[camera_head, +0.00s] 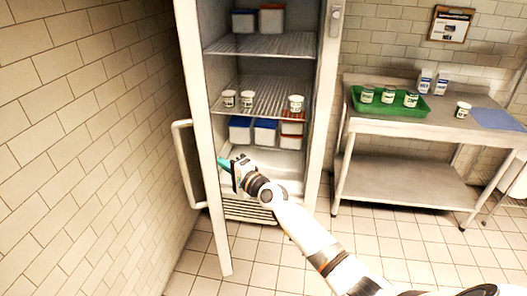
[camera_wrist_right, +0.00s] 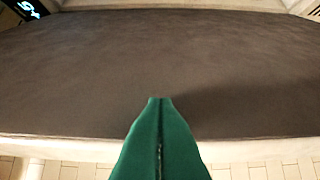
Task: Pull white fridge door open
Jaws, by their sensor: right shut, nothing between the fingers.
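The white fridge (camera_head: 325,110) stands with its door (camera_head: 207,150) swung open to the left, seen nearly edge-on. The door's long white handle (camera_head: 184,165) is on its left, outer side. My right gripper (camera_head: 224,164) is on the inner side of the door, its green fingertips close to the door; I cannot tell if they touch. In the right wrist view the green fingers (camera_wrist_right: 159,135) are shut with nothing between them, in front of a dark grey panel (camera_wrist_right: 80,75) with a pale border, probably the door's inner face. My left gripper is not in view.
Fridge shelves (camera_head: 262,44) hold tubs, and white cups (camera_head: 296,103). A steel table (camera_head: 390,127) stands right of the fridge with a green tray (camera_head: 420,110) of cups. A tiled wall (camera_head: 80,130) is left of the door. Some floor (camera_head: 265,245) is clear in front.

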